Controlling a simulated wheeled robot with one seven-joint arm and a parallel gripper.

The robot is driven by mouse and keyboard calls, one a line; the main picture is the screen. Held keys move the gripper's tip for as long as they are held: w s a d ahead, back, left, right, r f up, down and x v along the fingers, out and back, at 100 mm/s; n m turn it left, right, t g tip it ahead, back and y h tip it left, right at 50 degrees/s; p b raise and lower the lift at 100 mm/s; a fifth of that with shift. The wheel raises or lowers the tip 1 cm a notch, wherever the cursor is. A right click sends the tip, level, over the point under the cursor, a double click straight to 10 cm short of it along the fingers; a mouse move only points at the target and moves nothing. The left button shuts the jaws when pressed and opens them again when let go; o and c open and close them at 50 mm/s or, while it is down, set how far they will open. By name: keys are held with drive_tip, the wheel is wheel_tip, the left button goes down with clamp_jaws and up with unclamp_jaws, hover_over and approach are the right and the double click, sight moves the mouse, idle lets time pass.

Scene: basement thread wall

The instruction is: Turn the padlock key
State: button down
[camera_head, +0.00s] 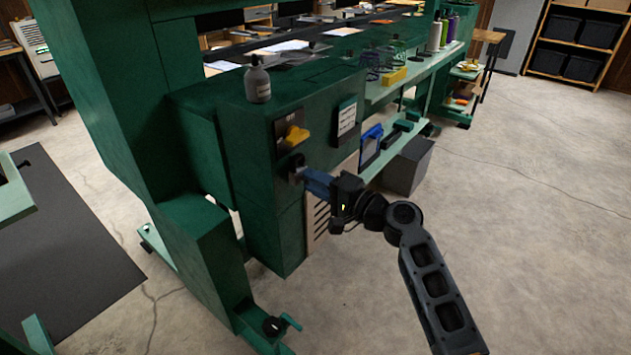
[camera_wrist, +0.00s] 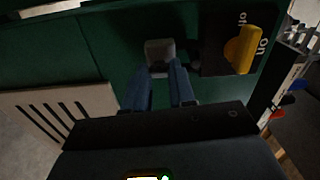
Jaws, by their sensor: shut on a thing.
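The padlock (camera_head: 296,163) is a small dark grey body on the green cabinet's front, below a yellow rotary switch. In the wrist view the padlock (camera_wrist: 160,50) shows as a grey block just beyond my fingertips. My gripper (camera_head: 307,176) reaches it from the right with blue fingers. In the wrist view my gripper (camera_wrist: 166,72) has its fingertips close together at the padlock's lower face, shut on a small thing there. The key itself is hidden between the fingertips, so its angle cannot be told.
The yellow switch (camera_wrist: 241,48), with on and off labels, sits close to the right of the padlock. A slotted beige panel (camera_wrist: 60,115) is at lower left. A grey bottle (camera_head: 257,82) stands on the cabinet top. A grey bin (camera_head: 408,166) stands behind my arm.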

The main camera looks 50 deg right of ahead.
idle(0.3)
drive_tip(key=c, duration=0.9)
unclamp_jaws()
drive_tip(key=shift+s+d+b, duration=0.15)
drive_tip(key=shift+s+b, duration=0.45)
drive_tip(key=shift+s, duration=3.3)
